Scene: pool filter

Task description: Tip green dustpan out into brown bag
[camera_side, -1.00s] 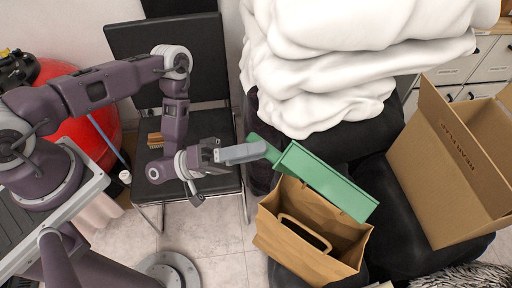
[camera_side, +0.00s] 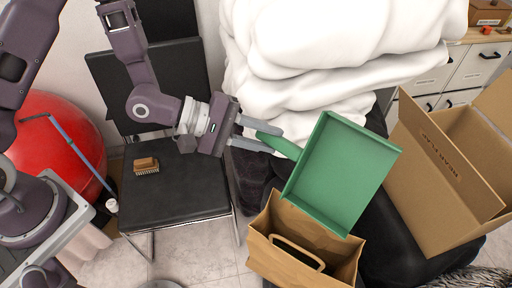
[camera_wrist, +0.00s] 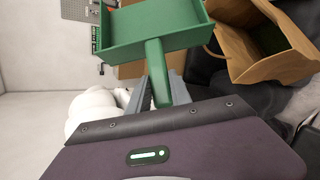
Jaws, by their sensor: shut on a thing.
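Whether dustpan and bag touch, I cannot tell.
A cardboard box (camera_side: 445,185) stands open at the right. A pile of white cloth (camera_side: 335,55) is behind the dustpan. A black chair (camera_side: 180,185) with a wooden brush (camera_side: 146,165) on it is at the left, near a red ball (camera_side: 62,140).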

